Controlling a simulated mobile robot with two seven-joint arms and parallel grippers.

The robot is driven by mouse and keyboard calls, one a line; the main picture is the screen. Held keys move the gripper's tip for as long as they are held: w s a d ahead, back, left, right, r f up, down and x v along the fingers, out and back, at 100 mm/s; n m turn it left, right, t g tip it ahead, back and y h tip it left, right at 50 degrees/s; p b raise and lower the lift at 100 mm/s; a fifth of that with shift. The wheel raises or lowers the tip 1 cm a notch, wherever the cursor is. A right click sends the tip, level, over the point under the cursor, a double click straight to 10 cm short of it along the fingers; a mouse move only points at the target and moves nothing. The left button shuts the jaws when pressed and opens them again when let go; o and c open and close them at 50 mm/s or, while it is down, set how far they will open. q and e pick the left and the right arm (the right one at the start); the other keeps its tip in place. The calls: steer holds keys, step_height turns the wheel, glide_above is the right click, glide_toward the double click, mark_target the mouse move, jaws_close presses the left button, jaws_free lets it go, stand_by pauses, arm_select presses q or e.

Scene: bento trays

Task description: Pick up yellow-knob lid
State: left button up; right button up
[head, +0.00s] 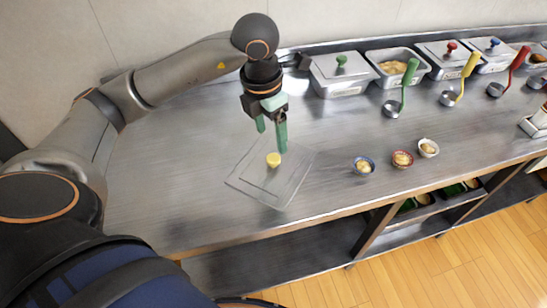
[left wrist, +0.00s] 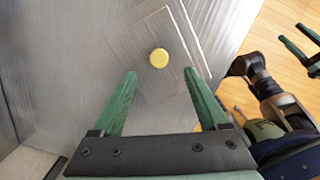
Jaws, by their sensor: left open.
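The yellow-knob lid (head: 268,185) is a clear, flat, rectangular sheet with a small yellow knob (head: 273,160) at its middle. It lies flat on the steel counter at the left. My left gripper (head: 271,140) points down above the lid, its green fingers apart and empty. In the left wrist view, the knob (left wrist: 159,58) shows a little beyond the line between the two fingertips (left wrist: 160,75); the fingers do not touch it. My right gripper (left wrist: 290,32) shows at the upper right of the left wrist view, away from the lid, with its green fingers apart and nothing between them.
Small bowls (head: 364,165) of food stand right of the lid near the front edge. Metal containers with coloured-knob lids (head: 341,66) and an open food container (head: 397,68) line the back. Ladles, one with a green handle (head: 408,82), stand before them. The counter around the lid is clear.

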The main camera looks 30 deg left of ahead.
mark_target(274, 158)
arm_select(q)
steer(key=f, duration=0.7)
steer(key=shift+w+f, duration=0.35)
steer(key=shift+w, duration=0.05)
steer(key=shift+c, duration=0.2)
jaws_close()
